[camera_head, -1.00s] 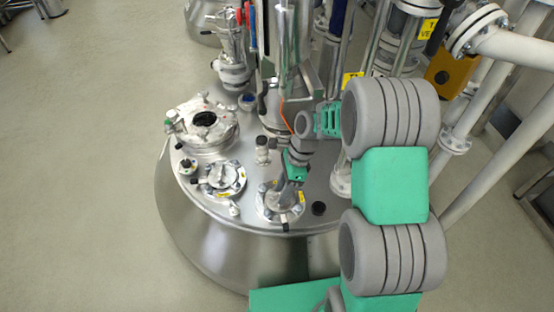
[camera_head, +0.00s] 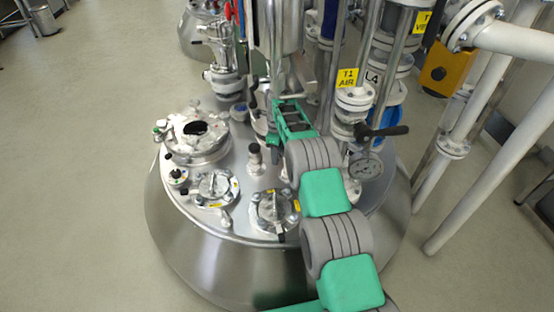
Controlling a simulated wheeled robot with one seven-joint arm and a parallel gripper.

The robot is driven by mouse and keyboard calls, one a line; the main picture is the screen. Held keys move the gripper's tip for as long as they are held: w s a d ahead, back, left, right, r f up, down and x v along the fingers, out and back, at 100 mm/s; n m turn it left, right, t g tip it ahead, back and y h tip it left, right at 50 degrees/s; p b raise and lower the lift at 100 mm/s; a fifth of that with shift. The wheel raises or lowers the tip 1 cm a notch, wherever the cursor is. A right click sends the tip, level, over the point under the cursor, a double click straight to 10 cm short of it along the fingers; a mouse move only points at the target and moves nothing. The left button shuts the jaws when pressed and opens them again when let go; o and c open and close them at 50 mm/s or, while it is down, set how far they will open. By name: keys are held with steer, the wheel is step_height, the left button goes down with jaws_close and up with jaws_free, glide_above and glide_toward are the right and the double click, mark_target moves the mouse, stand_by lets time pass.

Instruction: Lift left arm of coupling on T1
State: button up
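A yellow label reading "T1 AIR" (camera_head: 347,77) hangs on a vertical pipe right of the vessel's central column. Just below it is a pale pipe fitting (camera_head: 354,98) at the T1 line. I cannot make out the coupling's left arm at this size. My gripper (camera_head: 283,106), green with dark inner parts, is left of this fitting in the picture, in front of the lower central column. Its fingertips are not clear, so I cannot tell whether it is open or shut or touches anything.
A black valve lever (camera_head: 382,130) sticks out right of the T1 fitting, above a round gauge (camera_head: 366,166). White pipes (camera_head: 480,150) stand at right. The floor at left is clear.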

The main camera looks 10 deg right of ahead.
steer(key=shift+f, duration=0.85)
steer(key=shift+c, duration=0.2)
jaws_close()
